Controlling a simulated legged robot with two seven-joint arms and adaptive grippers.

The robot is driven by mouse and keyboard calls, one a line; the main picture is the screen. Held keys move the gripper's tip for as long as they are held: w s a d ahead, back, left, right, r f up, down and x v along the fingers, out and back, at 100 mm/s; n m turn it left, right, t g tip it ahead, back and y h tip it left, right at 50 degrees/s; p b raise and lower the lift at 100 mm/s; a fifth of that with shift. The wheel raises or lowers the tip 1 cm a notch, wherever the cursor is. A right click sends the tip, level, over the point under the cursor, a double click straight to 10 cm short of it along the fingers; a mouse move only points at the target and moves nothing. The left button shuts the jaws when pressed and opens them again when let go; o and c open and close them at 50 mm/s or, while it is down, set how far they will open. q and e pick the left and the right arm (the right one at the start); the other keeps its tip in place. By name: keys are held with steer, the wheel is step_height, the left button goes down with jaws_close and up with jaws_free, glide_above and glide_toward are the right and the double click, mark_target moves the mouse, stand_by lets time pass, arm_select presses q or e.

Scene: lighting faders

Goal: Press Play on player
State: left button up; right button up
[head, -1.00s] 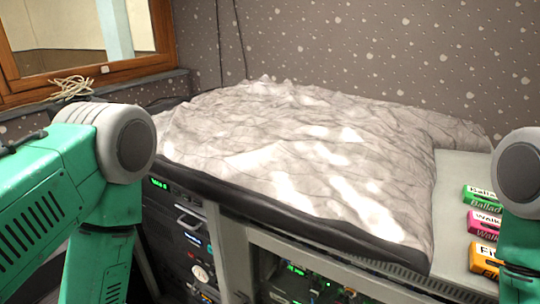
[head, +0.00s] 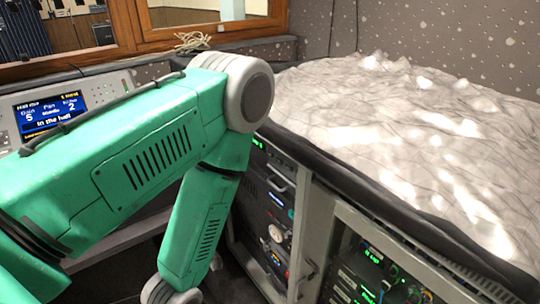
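A rack of equipment (head: 268,200) with green and blue lit displays stands below the covered desk, just right of my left arm. I cannot tell which unit in it is the player, and no Play button can be made out. A console screen (head: 52,113) reading "In the hall" shows at the left, partly hidden behind my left arm. My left arm crosses the left half of the view, bent downward, and its gripper is out of frame. My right arm and gripper are not in view.
A grey crumpled cover (head: 400,130) lies over the desk, with a dark edge along its front. A second open rack (head: 375,275) with cables and green lights sits at lower right. A coiled cable (head: 192,41) lies by the wooden window frame (head: 165,18).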

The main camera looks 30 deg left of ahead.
arm_select(q)
jaws_close()
stand_by(1.2)
